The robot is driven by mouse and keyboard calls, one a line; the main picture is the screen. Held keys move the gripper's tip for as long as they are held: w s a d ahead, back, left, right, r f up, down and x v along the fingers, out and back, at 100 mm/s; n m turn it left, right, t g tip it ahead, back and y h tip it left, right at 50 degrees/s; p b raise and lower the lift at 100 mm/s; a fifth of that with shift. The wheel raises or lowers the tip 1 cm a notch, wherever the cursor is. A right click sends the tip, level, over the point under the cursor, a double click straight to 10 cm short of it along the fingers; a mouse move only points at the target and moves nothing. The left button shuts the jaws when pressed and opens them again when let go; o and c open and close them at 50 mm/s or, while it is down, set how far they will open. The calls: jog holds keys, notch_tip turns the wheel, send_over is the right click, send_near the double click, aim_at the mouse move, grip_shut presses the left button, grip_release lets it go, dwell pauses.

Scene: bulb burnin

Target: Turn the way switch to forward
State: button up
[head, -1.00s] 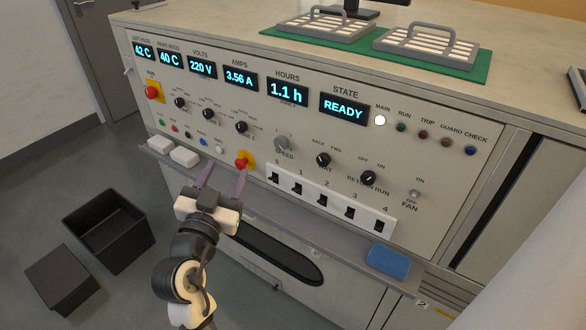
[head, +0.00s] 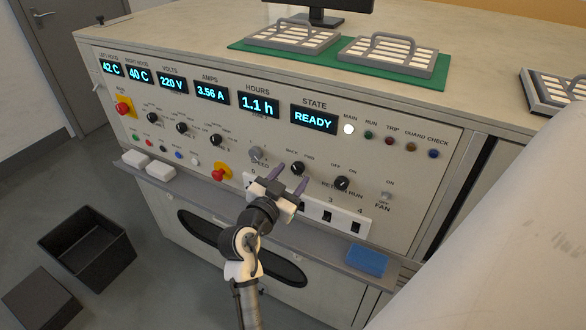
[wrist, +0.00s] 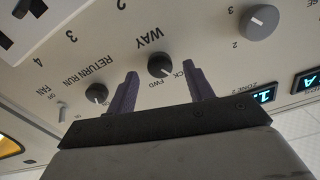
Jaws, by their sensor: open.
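The way switch (head: 298,168) is a black round knob on the console's sloping front panel, labelled BACK and FWD. In the wrist view the way switch (wrist: 160,65) shows upside down between my two fingers. Its light mark seems to lean to the BACK side, but it is small. My gripper (head: 289,179) is open and empty, its purple fingertips just in front of the panel around the switch. In the wrist view my gripper (wrist: 160,74) has one finger on each side of the knob; I cannot tell whether they touch it.
The return run knob (head: 342,183) is just right of my gripper, the grey speed knob (head: 256,153) just left. White-plate rocker switches (head: 357,226) lie below. A red stop button (head: 220,172) is further left. A blue block (head: 367,259) rests on the ledge.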

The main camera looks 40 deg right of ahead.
jog(key=shift+x, duration=0.85)
jog(key=shift+c, duration=0.3)
jog(key=c, duration=0.9)
jog(key=shift+f, duration=0.1)
